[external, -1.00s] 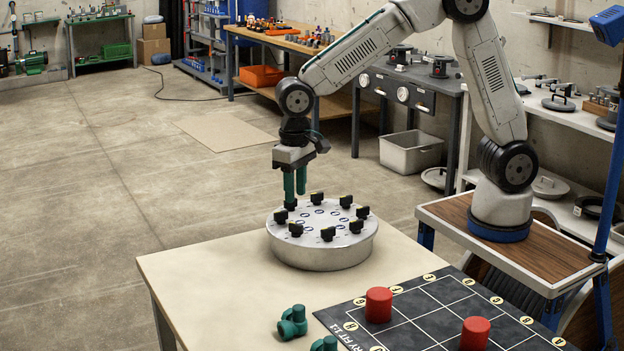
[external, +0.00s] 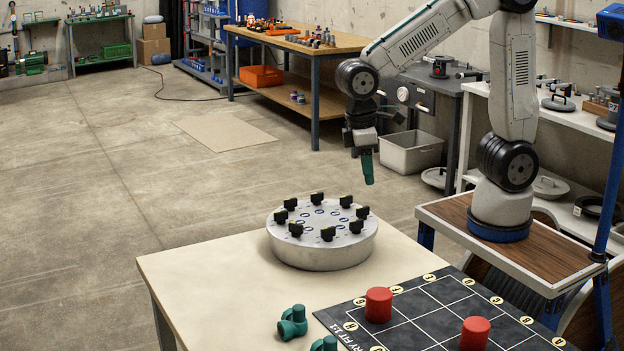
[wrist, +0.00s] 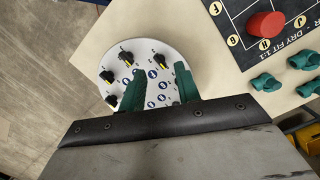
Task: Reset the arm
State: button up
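My arm reaches out over the table (external: 210,285) from its stand at the right. My gripper (external: 367,178) hangs in the air, up and to the right of the round grey drum with black knobs (external: 322,256). It touches nothing. In the wrist view its two green fingers (wrist: 158,72) are spread apart with nothing held between them. The drum's white top (wrist: 165,50) shows beyond and between the fingers, with black knobs and blue marks on it. Part of the drum is hidden behind the fingers and the gripper body.
A black gridded mat (external: 410,325) lies at the table's front right, with a red cylinder (external: 379,305) and a second red cylinder (external: 475,334) on it. Green pipe fittings (external: 293,322) lie left of the mat. The table's left part is bare. A grey bin (external: 411,153) stands on the floor behind.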

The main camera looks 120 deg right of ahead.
jog(key=s+a+r+n+t, duration=0.1)
jog(key=s+a+r+n, duration=0.1)
jog(key=s, duration=0.7)
jog(key=s+a+r+n+t, duration=0.2)
jog(key=s+a+r+n, duration=0.1)
jog(key=s+a, duration=0.4)
jog(key=shift+s+r+n, duration=0.3)
jog(key=shift+s+r, duration=0.25)
jog(key=shift+s, duration=0.55)
